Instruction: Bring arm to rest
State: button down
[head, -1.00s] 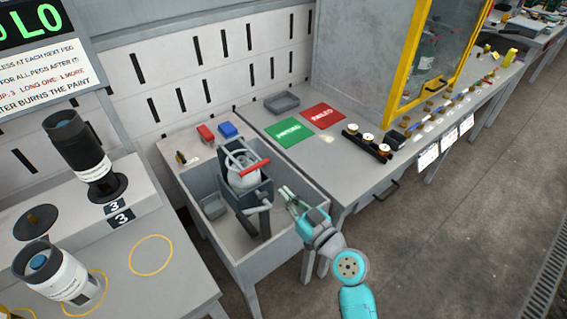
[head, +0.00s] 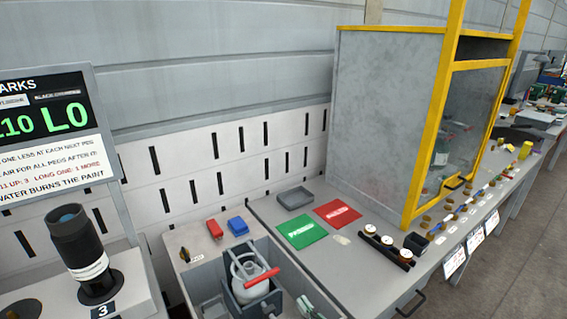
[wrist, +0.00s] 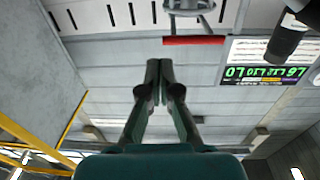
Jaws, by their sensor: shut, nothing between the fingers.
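My gripper (head: 305,304) shows only in part at the bottom edge of the head view, at the right side of the grey sink-like bin (head: 203,283). The rest of my arm is out of that view. In the wrist view my gripper's dark fingers (wrist: 159,66) are together, with nothing between them. A grey-white canister (head: 247,268) with a red bar (head: 262,277) stands in the bin, left of my gripper. The red bar (wrist: 193,40) also shows beyond the fingertips in the wrist view, which looks upside down.
A green card (head: 302,232) and a red card (head: 338,213) lie on the bench beside a grey tray (head: 295,198). A yellow-framed cabinet (head: 390,110) stands behind to the right. A black cylinder (head: 78,240) stands at left under a sign board (head: 45,130).

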jog(key=s+d+f+m+h, duration=0.2)
jog(key=s+d+f, duration=0.15)
jog(key=s, duration=0.35)
jog(key=s+d+f+m+h, duration=0.1)
jog(key=s+d+f+h, duration=0.25)
jog(key=s, duration=0.35)
jog(key=s+d+f+m+h, duration=0.2)
jog(key=s+f, duration=0.2)
jog(key=s, duration=0.3)
jog(key=s+d+r+h, duration=0.1)
jog(key=s+r, duration=0.3)
jog(key=s, duration=0.7)
jog(key=s+d+r+m+g+h, duration=0.1)
jog(key=s+d+r, duration=0.2)
jog(key=s, duration=0.7)
jog(key=shift+s+d+r, duration=0.15)
jog(key=shift+s+r, duration=0.2)
jog(key=shift+r, duration=0.3)
